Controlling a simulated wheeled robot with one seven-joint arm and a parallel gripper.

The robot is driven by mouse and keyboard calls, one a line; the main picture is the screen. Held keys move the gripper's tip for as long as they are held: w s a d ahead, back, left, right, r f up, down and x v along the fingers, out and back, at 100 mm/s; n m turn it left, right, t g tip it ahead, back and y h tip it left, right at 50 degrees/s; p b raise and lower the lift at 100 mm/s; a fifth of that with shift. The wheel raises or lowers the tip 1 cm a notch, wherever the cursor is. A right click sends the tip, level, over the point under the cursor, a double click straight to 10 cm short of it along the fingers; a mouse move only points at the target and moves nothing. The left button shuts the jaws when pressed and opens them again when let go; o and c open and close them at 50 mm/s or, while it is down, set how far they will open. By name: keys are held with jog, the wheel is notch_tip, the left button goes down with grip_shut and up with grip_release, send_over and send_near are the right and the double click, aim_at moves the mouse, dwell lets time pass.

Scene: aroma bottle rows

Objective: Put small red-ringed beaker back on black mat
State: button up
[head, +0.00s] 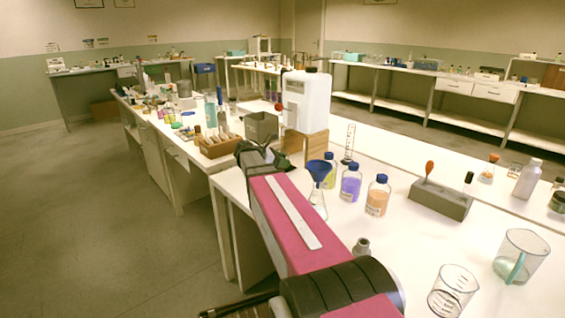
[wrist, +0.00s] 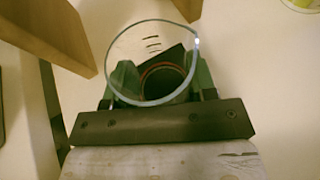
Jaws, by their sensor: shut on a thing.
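My gripper (wrist: 160,80) is shut on a clear glass beaker (wrist: 110,60), with green fingers on either side of it. The beaker has black marks on its wall and a reddish ring low down, seen through its open mouth. A dark patch (wrist: 177,53) shows at its base; it may be the black mat, but I cannot tell whether the beaker touches it. In the head view my gripper (head: 258,152) is at the far end of my pink arm, over the left edge of the near bench. The beaker cannot be made out there.
A wooden stand (head: 294,147) under a white jug (head: 307,98) is close by; wood (wrist: 58,35) also shows beside the beaker. A grey bin (head: 262,126) is behind. A blue-funnel flask (head: 320,174), purple bottle (head: 350,184) and orange bottle (head: 377,198) stand to the right.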

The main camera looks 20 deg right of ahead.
jog(key=shift+f, duration=0.2)
jog(key=o, duration=1)
jog(key=shift+f, duration=0.1)
jog(key=shift+c, duration=0.2)
jog(key=v, duration=1.2)
jog(key=shift+s+a, duration=0.1)
